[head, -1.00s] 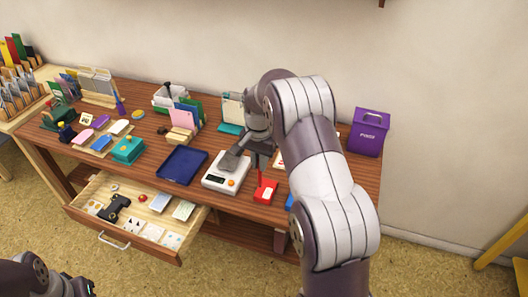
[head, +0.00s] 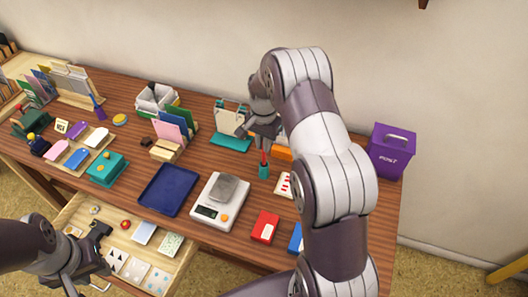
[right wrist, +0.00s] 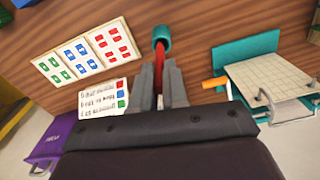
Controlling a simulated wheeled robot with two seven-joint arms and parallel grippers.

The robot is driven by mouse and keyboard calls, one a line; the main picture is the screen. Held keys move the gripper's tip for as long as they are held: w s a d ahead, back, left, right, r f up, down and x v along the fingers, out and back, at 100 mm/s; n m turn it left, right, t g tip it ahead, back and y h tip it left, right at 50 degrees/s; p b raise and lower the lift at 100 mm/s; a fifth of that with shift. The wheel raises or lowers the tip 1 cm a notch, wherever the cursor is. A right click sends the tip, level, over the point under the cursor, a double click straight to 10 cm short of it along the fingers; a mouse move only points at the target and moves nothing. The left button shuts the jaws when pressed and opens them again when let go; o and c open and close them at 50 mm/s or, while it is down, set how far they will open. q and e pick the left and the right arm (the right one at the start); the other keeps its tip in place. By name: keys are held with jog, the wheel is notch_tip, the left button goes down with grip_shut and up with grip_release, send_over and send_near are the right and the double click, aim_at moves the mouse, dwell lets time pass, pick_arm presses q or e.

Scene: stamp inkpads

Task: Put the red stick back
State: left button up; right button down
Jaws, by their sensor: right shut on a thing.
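The red stick (right wrist: 160,62) is between the fingers of my right gripper (right wrist: 161,88), which is shut on it. Its far end meets a small teal cup (right wrist: 163,34); how deep it sits inside I cannot tell. In the head view the red stick (head: 264,155) stands roughly upright at the teal cup (head: 264,170), with my right gripper (head: 264,142) just above. My left gripper (head: 90,265) is over the open drawer at lower left; its fingers are not clear enough to judge.
A red inkpad (head: 265,227), a blue pad (head: 296,238) and a white scale (head: 221,202) lie nearer the front. Marked cards (right wrist: 86,52) lie beside the cup. A teal-based clip stand (head: 230,140) and a purple post box (head: 392,151) are nearby. The open drawer (head: 100,207) juts out.

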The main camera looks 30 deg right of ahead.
aim_at(264, 164)
notch_tip(264, 164, down, 5)
jog(key=shift+w+d+r, duration=0.15)
jog(key=c, duration=1.1)
grip_release()
jog(key=shift+f, duration=0.25)
jog(key=shift+c, duration=0.2)
jog(key=r, duration=0.8)
jog(key=r+b, duration=0.1)
jog(key=r, duration=0.3)
jog(key=shift+s+a+r, duration=0.2)
jog(key=shift+a+r, duration=0.05)
jog(key=shift+a, duration=0.05)
jog(key=s+a+n, duration=0.5)
jog(key=s+n, duration=0.1)
jog(key=s, duration=0.3)
jog(key=s+a+n+t, duration=0.1)
jog(key=s+a+n, duration=0.4)
jog(key=s, duration=0.5)
jog(key=shift+s+a+r+n, duration=0.15)
jog(key=shift+a+r+n, duration=0.25)
jog(key=shift+a, duration=0.3)
